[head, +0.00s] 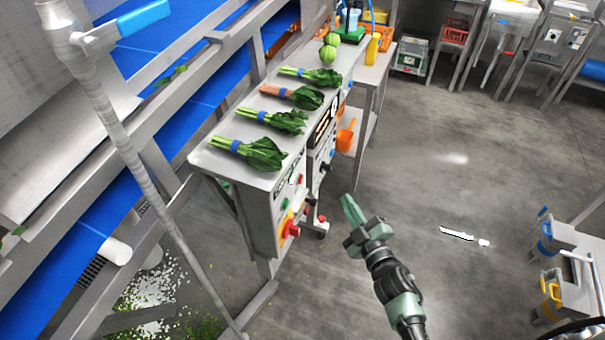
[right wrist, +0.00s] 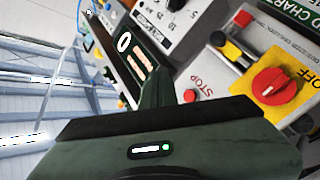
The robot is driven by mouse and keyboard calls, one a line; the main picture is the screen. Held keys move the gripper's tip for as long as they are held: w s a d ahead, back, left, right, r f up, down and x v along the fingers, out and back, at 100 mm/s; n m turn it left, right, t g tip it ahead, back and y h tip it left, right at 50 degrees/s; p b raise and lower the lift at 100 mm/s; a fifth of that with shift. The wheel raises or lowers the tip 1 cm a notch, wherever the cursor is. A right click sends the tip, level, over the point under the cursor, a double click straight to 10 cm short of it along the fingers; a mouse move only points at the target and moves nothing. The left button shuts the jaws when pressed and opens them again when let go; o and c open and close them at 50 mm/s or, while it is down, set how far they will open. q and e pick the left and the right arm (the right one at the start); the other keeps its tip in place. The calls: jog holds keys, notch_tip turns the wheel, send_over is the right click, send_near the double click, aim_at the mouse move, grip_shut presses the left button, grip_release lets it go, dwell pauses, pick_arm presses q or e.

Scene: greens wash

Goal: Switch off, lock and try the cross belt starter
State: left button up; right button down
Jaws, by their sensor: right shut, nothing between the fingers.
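The starter box (head: 268,205) is a grey cabinet below the bench end. Its front carries a red rotary switch (head: 290,229) on a yellow plate. In the right wrist view the red switch knob (right wrist: 271,86) shows large, with OFF printed beside it; I cannot tell its setting. A red STOP button (right wrist: 190,95) sits to its left. My right gripper (head: 349,204) is shut and empty, in front of the panels, to the right of the switch and apart from it in the head view. No lock can be made out for certain. My left gripper is not in view.
Bunches of greens (head: 263,152) lie on the steel bench (head: 213,160) above the box. A blue belt (head: 60,240) runs at left behind a grey pole (head: 130,160). A white object (head: 460,235) lies on the floor at right. The floor between is clear.

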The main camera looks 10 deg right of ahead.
aim_at(301, 179)
notch_tip(301, 179, up, 2)
jog(key=shift+w+r, duration=0.15)
jog(key=shift+r, duration=0.05)
jog(key=w+a+b, duration=0.2)
jog(key=w+a, duration=0.3)
jog(key=a, duration=0.2)
jog(key=shift+a, duration=0.2)
jog(key=shift+a, duration=0.1)
dwell(2.2)
jog(key=shift+w+a, duration=0.2)
jog(key=shift+a, duration=0.05)
